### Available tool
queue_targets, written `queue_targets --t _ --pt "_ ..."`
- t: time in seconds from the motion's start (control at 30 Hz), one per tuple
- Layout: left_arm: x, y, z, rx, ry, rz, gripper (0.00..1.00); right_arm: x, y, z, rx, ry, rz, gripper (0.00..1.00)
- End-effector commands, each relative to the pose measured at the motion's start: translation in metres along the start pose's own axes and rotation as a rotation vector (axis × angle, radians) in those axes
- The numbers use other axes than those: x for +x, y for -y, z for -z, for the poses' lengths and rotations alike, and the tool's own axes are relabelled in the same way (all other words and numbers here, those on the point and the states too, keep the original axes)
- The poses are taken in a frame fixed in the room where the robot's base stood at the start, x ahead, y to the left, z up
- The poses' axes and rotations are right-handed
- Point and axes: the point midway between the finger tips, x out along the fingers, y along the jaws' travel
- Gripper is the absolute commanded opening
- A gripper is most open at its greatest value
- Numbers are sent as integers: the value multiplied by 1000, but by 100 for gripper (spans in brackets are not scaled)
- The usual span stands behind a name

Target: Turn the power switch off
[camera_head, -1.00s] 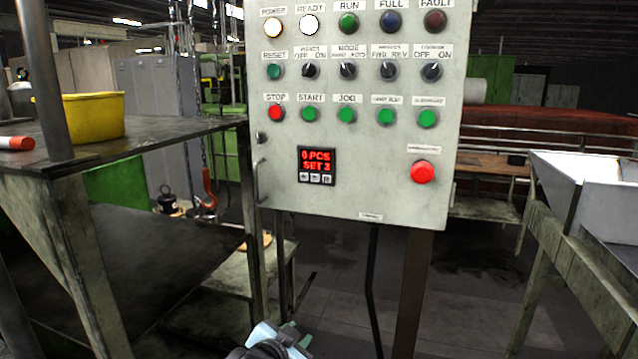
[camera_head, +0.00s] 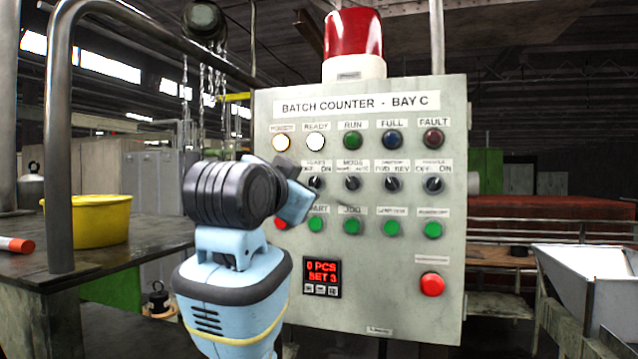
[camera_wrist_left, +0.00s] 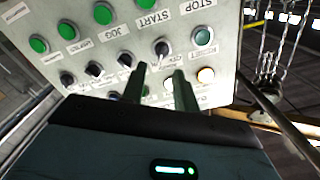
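The grey control panel (camera_head: 375,270) fills the middle of the head view. Two selector switches are marked OFF ON: the leftmost (camera_head: 315,183) and the rightmost (camera_head: 433,185); the small word above each is too blurred to read. The POWER lamp (camera_head: 281,142) is lit. My left gripper (camera_head: 300,178) is raised before the panel's left side, near the leftmost selector, covering the RESET button. In the left wrist view my left gripper (camera_wrist_left: 160,78) is open, its two fingers apart, with the leftmost selector (camera_wrist_left: 162,48) ahead of the gap. Contact cannot be told. My right gripper is out of view.
A red beacon (camera_head: 353,35) tops the panel. The red stop button (camera_head: 432,284) and red display (camera_head: 321,277) sit low on it. A table with a yellow tub (camera_head: 88,220) and a metal rail stand at left; a white bin (camera_head: 585,275) stands at right.

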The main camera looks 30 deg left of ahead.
Motion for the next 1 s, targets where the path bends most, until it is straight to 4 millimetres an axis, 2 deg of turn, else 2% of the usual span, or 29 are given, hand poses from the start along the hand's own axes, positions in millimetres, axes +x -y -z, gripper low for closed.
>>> queue_targets --t 0.17,0.33,0.7,1.0 --pt "-5 6 5 -2 -4 5 30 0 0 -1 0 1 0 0" --pt "1 5 5 -1 -3 4 30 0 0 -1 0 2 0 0" --pt "52 5 5 -2 -2 3 30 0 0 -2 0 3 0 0" --pt "73 5 6 -2 -4 4 30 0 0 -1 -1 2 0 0"
